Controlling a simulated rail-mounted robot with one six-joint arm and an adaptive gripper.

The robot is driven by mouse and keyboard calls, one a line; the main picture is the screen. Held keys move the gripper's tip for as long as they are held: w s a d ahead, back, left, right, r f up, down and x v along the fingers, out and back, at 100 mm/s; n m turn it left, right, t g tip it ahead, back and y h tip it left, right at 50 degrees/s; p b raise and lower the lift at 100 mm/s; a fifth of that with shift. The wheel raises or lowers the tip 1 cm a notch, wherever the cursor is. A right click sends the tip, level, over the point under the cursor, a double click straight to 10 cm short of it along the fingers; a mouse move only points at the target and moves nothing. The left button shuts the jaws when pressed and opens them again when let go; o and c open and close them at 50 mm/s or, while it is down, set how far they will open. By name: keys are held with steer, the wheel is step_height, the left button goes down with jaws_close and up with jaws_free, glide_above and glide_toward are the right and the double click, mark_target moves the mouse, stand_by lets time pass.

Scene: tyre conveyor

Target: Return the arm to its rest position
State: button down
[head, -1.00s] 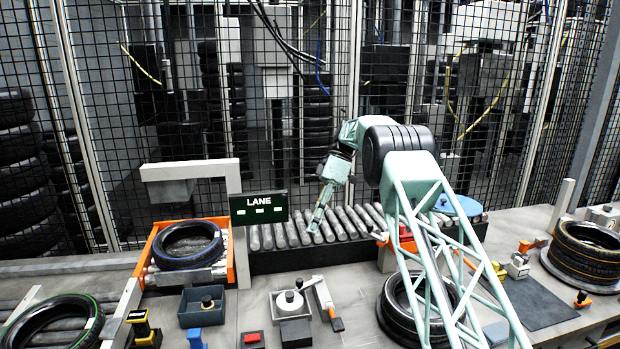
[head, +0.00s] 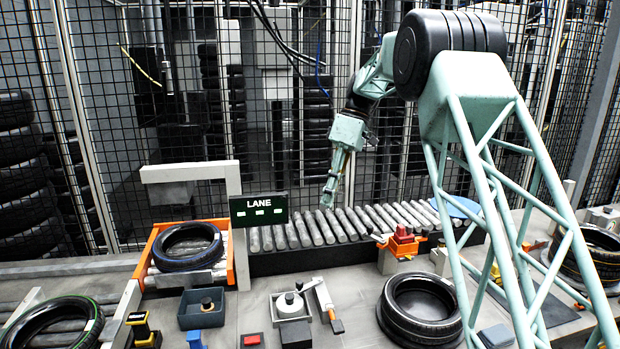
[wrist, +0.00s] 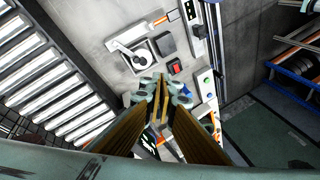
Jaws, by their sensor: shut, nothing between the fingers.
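My gripper (head: 328,197) is shut and empty in the head view, pointing down in the air, seen in front of the roller conveyor (head: 350,226). In the wrist view my gripper (wrist: 161,82) shows its fingers closed together, with the grey worktop beyond the tips. My arm is raised and bent, its lattice link running down to the right of the head view.
A wire fence (head: 330,120) stands behind. A tyre (head: 187,245) lies in an orange-sided station beside the LANE sign (head: 259,208).

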steer(key=s+d+r+m+t+h, duration=0.1)
steer(key=s+d+r+m, duration=0.15)
steer(key=s+r, duration=0.45)
steer(key=s+d+r+m+t, duration=0.1)
steer(key=s+d+r+m, duration=0.15)
steer(key=s, duration=0.95)
steer(key=s+d+r+m+t+h, duration=0.15)
steer(key=s+d+r, duration=0.3)
steer(key=s, duration=0.45)
steer(key=s+d+f+m+t, duration=0.1)
steer(key=s+d+f+m, duration=0.2)
steer(key=s, duration=1.3)
steer(key=s+d+f+m+t+h, duration=0.1)
steer(key=s+d+f+m+t, duration=0.1)
steer(key=s, duration=1.3)
step_height(320, 180, down, 3)
steer(key=shift+s+d+f+m, duration=0.1)
steer(key=shift+s+d+m, duration=0.35)
steer(key=shift+m, duration=0.6)
